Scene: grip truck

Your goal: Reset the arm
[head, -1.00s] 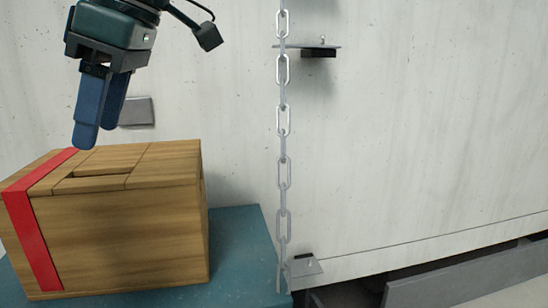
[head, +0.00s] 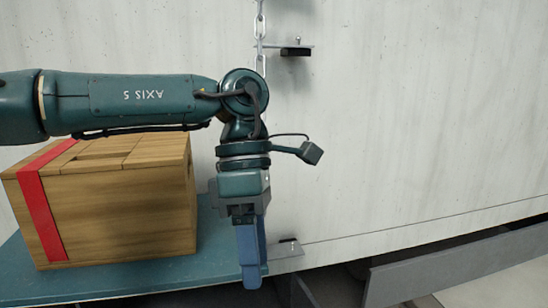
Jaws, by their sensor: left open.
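My left arm comes in from the left and crosses above and in front of the wooden crate. Its gripper (head: 251,283) points straight down, to the right of the crate and in front of the blue-green platform's right end. The blue fingers are seen nearly edge-on, with nothing visible held in them. The crate (head: 120,215) is wooden with a red stripe and sits on the platform (head: 150,282); my arm hides part of its top. My right gripper is not in view.
A metal chain (head: 260,22) hangs on the pale wall, mostly hidden behind my arm. An upper bracket (head: 296,49) and a lower bracket (head: 288,249) stick out from the wall. A grey beam (head: 450,272) runs along the lower right. The space before the right wall is clear.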

